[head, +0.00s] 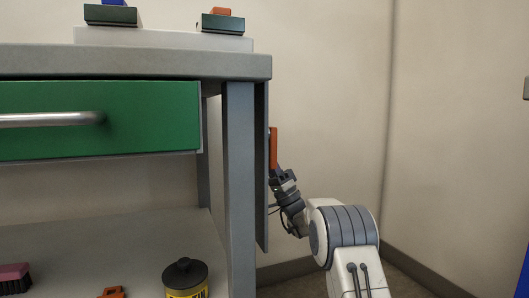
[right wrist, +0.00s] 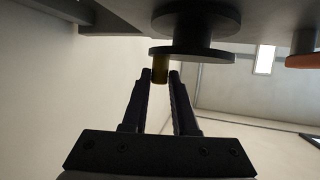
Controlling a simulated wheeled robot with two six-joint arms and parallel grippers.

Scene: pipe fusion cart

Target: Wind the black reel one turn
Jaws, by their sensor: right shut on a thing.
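The black reel (right wrist: 196,28) shows in the right wrist view at the top, mounted on the dark panel, with a round flange. A short brass-coloured handle pin (right wrist: 160,69) sticks out from the flange near its left edge. My right gripper (right wrist: 160,76) is shut on this pin, one finger on each side. In the head view my right gripper (head: 278,180) is at the cart's right side panel (head: 262,215). I cannot make out the black reel there. My left gripper is in neither view.
An orange part (head: 273,148) stands out from the side panel just above my gripper; an orange part (right wrist: 303,61) also shows in the right wrist view. The cart has a green drawer (head: 150,135) and a lower shelf with a black-lidded can (head: 185,273). Right of the cart is open floor.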

